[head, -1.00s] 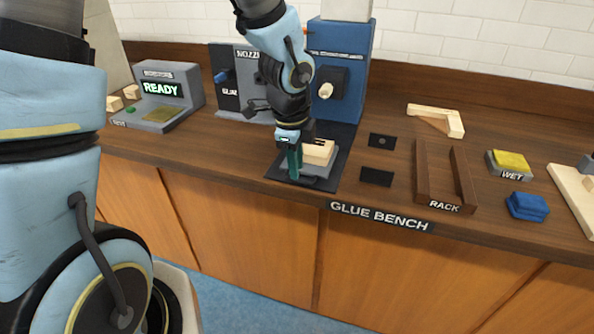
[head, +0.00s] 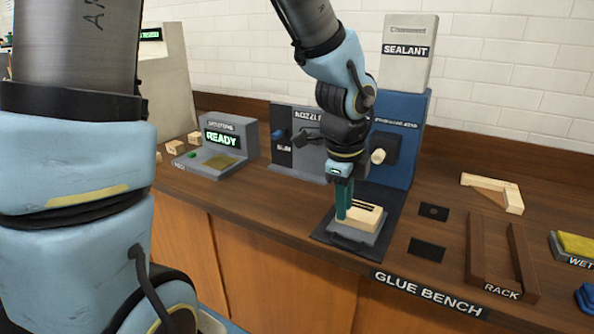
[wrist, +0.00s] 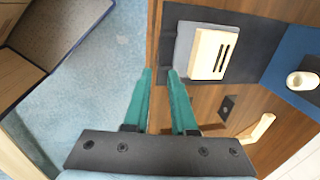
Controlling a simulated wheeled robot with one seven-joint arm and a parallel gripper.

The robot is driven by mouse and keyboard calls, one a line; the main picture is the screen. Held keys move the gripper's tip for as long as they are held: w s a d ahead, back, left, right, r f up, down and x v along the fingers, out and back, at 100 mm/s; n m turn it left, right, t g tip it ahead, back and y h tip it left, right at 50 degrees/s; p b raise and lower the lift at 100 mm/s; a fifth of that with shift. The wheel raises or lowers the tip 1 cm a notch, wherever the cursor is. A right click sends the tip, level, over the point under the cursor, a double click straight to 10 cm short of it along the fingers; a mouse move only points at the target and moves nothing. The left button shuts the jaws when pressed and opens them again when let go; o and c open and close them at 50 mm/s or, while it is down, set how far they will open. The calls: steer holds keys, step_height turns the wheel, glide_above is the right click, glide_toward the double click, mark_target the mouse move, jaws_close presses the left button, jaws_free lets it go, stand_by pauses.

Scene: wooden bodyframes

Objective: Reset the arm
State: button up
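My gripper (head: 343,200) hangs from the arm, fingers down, near the front edge of the bench. In the wrist view its two green fingers (wrist: 160,72) are apart with nothing between them. A pale wooden block (head: 361,216) with dark stripes on top lies on a grey fixture (head: 352,235). The block also shows in the wrist view (wrist: 203,55), to the right of the fingers and apart from them. In the head view the fingers partly cover the block's left end.
A blue machine (head: 410,115) with a sealant box (head: 408,70) and a grey nozzle unit (head: 312,165) stand behind the arm. A station reading READY (head: 222,150) is at left. The rack (head: 475,240) and an angled wooden piece (head: 495,188) are at right.

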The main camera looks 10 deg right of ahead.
steer(key=w+a+n, duration=0.2)
steer(key=a+n, duration=1)
steer(key=a, duration=0.2)
steer(key=w+a+n+y, duration=0.1)
steer(key=w+a+n, duration=0.2)
steer(key=a+n, duration=1)
steer(key=shift+a+f+n, duration=0.3)
steer(key=shift+a+f, duration=0.1)
steer(key=shift+a, duration=0.1)
